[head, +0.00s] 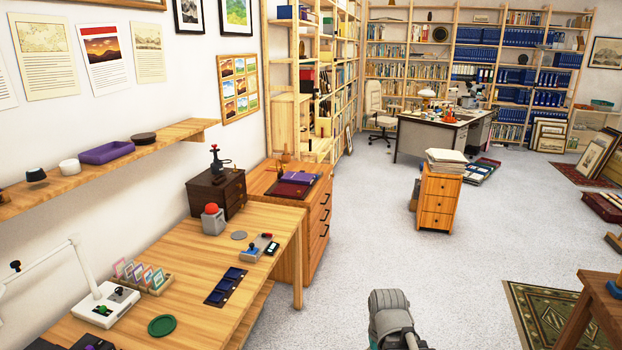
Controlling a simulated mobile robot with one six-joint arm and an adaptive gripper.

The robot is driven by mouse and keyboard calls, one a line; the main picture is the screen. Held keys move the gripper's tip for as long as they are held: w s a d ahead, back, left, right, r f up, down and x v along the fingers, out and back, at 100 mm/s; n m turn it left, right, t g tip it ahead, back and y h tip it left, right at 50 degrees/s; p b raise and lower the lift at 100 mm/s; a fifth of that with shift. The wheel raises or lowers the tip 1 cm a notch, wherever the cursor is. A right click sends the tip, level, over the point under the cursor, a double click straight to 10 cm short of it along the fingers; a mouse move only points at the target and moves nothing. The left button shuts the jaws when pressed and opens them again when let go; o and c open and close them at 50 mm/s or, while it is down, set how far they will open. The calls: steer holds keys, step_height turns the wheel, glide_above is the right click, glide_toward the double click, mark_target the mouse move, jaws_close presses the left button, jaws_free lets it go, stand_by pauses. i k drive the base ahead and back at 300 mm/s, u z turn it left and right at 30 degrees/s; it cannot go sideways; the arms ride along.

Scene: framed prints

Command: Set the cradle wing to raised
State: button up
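I cannot say for sure which thing is the cradle wing. A purple and dark red folder-like item (294,186) lies on the orange wooden drawer cabinet (316,206) beyond the workbench. It is too small to tell whether any part of it is raised or flat. On the bench are a dark blue panelled strip (225,286), lying flat, and a grey device with a blue knob (259,247). A grey rounded part of my arm shows at the bottom centre, apart from the bench. My gripper's fingers are not in view.
The wooden workbench (190,252) runs along the left wall and also holds a white lamp base (106,304), a card rack (143,281) and a red-topped grey device (213,220). A small drawer unit (437,201) stands beyond.

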mark_target(292, 189)
steer(key=z, duration=0.3)
steer(key=i, duration=2.35)
steer(key=u, duration=0.6)
steer(key=i, duration=1.15)
steer(key=u, duration=0.4)
